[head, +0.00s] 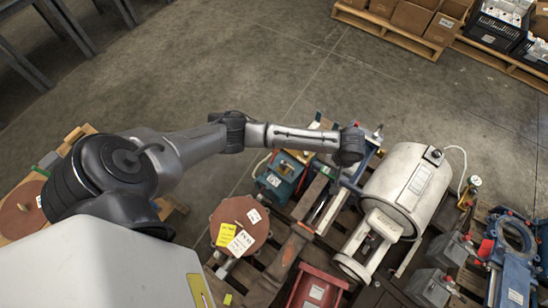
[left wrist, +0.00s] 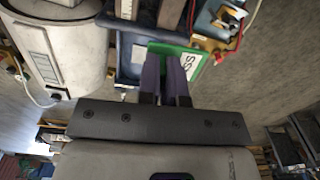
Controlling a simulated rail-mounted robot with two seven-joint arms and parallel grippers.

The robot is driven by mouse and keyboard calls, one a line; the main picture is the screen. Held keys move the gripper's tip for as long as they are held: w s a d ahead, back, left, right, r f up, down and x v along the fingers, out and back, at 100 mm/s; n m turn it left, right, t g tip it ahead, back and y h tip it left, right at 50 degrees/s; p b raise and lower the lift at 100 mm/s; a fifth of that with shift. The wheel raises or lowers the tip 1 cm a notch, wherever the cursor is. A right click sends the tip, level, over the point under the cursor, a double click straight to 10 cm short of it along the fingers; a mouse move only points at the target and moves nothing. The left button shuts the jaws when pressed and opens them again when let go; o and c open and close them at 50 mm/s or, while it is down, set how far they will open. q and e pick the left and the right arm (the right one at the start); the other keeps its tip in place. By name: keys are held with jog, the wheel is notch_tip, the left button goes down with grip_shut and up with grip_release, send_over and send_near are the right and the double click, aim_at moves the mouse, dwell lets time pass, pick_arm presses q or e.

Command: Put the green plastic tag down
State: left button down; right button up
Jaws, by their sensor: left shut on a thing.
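The green plastic tag (left wrist: 190,62) shows in the left wrist view, with a white label marked in dark letters. My left gripper (left wrist: 167,60) has its two purple fingers shut on the tag's edge. Behind the tag is a blue machine part (left wrist: 132,55); I cannot tell whether the tag touches it. My right gripper is in neither view.
A white cylindrical tank (head: 405,185) stands right of my wrist. A reddish disc (head: 240,222) with yellow and white labels, a red box (head: 318,287) and blue machines (head: 513,262) crowd the pallet. Open concrete floor (head: 270,70) lies beyond; pallets with cartons (head: 411,17) stand at the back.

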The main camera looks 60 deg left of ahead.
pick_arm(q)
jog(key=s+a+f+n+b, duration=0.15)
jog(key=s+a+f, duration=0.3)
jog(key=f, duration=0.55)
jog(key=s+a+f+n+b, duration=0.1)
jog(key=s+a+f+b, duration=0.2)
jog(key=s+f, duration=0.45)
jog(key=b, duration=0.6)
send_over(272, 178)
jog(key=shift+n, duration=0.25)
jog(key=f, duration=0.9)
jog(key=shift+w+d, duration=0.1)
jog(key=shift+d, duration=0.3)
jog(key=shift+a+f+b, duration=0.15)
jog(key=shift+a+b, duration=0.25)
jog(key=shift+a, duration=0.15)
notch_tip(272, 178, down, 4)
jog(key=b, duration=0.3)
jog(key=c, duration=1.7)
grip_release()
jog(key=shift+f, duration=0.15)
jog(key=shift+c, duration=0.2)
jog(key=o, duration=0.5)
jog(key=shift+c, duration=0.2)
